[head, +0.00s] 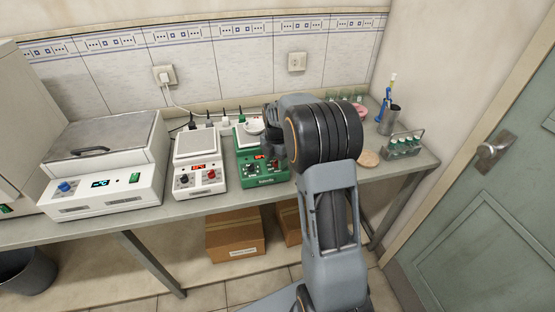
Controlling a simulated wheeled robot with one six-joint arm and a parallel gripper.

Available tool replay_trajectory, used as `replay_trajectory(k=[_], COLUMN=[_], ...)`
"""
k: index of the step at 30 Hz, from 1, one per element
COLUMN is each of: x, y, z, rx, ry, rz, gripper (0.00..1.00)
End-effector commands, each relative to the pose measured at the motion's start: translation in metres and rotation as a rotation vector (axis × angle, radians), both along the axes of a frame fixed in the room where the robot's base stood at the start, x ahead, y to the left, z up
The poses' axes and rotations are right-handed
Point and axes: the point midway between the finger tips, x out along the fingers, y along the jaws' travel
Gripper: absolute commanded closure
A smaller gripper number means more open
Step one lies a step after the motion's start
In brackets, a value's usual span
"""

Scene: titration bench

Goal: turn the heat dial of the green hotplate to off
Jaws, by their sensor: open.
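The green hotplate (250,182) stands on the bench near the middle of the head view. Its front panel carries a small red-lit display and dark dials (250,171). I cannot read where the dials point. My wrist hides the hotplate's right side and part of the gripper. I cannot tell whether the fingers touch a dial.
A white hotplate (199,181) stands close to the left, and a white water bath (106,170) farther left. At the right are a rack of vials (404,146), a dark cup (391,121) and a round cork mat (370,159). Cardboard boxes (235,235) lie under the bench.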

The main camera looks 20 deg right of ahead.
Motion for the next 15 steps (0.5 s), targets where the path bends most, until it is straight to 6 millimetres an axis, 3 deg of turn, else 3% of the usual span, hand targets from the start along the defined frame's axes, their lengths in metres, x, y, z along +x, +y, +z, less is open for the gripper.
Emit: replay_trajectory(k=[7,15], x=[0.001,0.001], y=[0.0,0.0], z=[0.015,0.069], rx=[-0.001,-0.001], ry=[-0.006,-0.005], rz=[0.0,0.0], gripper=[0.48,0.48])
